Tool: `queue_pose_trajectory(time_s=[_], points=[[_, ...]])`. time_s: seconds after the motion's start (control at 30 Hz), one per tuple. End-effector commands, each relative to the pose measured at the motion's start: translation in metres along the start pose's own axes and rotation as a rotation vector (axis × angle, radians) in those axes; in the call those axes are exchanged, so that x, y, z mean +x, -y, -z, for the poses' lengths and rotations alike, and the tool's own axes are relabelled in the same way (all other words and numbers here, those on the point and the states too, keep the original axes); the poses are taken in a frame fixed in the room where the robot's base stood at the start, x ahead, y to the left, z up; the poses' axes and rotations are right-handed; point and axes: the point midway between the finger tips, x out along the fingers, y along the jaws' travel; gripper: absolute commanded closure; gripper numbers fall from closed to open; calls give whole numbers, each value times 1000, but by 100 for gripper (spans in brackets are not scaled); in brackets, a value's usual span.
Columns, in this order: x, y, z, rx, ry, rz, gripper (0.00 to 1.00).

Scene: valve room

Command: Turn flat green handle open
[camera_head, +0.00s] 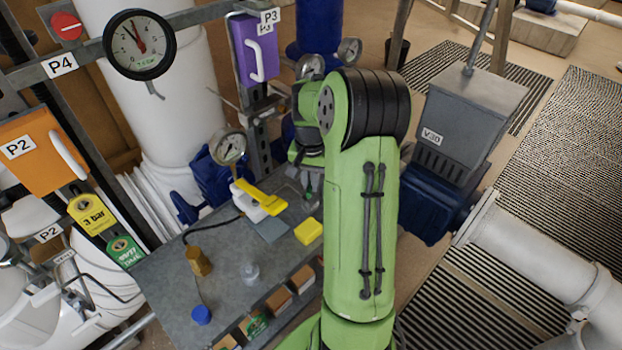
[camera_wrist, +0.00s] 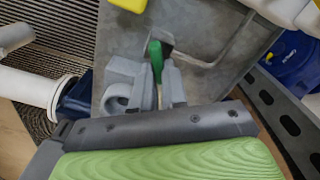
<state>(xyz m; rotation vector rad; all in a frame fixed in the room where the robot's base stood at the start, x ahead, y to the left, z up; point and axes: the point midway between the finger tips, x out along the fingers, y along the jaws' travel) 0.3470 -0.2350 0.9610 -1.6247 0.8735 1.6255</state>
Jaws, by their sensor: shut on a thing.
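The flat green handle (camera_wrist: 156,57) shows in the wrist view, upright in the picture, with its lower end between the grey fingers of my gripper (camera_wrist: 158,88). My gripper is shut on it. What the handle is fixed to is mostly hidden by the fingers. In the head view my green arm reaches down over the right side of the grey bench, and my gripper is small and partly hidden there. I cannot tell the handle's angle to its pipe.
The grey bench (camera_head: 222,270) bears a yellow block (camera_head: 308,231), a yellow-and-white tool (camera_head: 258,200), a brass piece (camera_head: 199,261) and a blue cap (camera_head: 201,315). A pressure gauge (camera_head: 229,147) stands behind. A grey V30 box (camera_head: 462,118) is right of my arm.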

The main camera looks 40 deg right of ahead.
Motion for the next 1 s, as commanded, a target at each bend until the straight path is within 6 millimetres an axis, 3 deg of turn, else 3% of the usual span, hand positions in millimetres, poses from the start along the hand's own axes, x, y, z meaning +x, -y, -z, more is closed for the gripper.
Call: queue_pose_trajectory(time_s=[1.0], points=[[-2, 7, -3, -838, -2, 0, 100]])
